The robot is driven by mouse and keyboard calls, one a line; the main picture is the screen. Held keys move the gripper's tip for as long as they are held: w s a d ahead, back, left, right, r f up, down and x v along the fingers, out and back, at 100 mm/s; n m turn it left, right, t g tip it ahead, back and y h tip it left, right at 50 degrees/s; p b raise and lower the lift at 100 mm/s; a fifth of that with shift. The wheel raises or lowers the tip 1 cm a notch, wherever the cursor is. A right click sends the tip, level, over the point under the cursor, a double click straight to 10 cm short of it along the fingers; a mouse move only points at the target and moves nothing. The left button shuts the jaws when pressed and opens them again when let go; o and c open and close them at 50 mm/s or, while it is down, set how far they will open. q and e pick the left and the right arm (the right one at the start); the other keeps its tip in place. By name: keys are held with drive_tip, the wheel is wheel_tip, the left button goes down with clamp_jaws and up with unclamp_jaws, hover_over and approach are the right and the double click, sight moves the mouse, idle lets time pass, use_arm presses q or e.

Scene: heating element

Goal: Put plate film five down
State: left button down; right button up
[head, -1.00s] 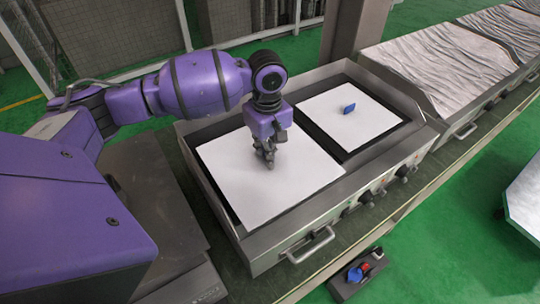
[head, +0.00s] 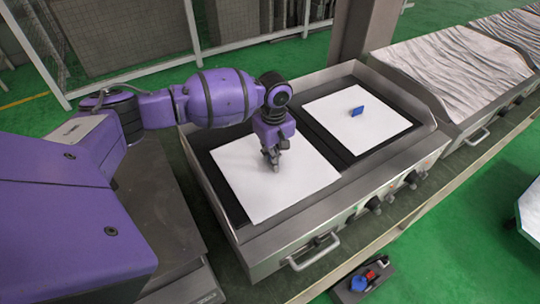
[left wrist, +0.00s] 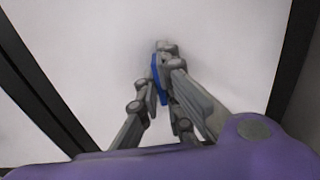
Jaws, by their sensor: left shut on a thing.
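The white plate film (head: 235,178) lies flat over the left dark heating plate (head: 203,138) of the steel heating unit. I cannot tell whether a small gap is left beneath it. My left gripper (head: 272,162) points down over the film's middle and is shut on its blue handle. In the left wrist view, the gripper (left wrist: 160,85) has the blue handle (left wrist: 159,80) between its fingers, with the white film (left wrist: 80,45) filling most of the view. The fingers hide much of the handle. My right gripper is not in view.
A second white film (head: 345,128) with a blue handle (head: 356,111) lies on the right heating plate. Knobs (head: 374,203) and a bar handle (head: 315,251) line the unit's front. A metal column (head: 362,35) stands behind. Small items lie on a low dark block (head: 364,282).

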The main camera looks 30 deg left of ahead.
use_arm(q)
drive_tip(key=c, duration=1.9)
unclamp_jaws()
drive_tip(key=shift+f, duration=0.1)
wheel_tip(320, 180, up, 12)
drive_tip(key=shift+r+p, duration=0.2)
drive_tip(key=shift+p, duration=0.45)
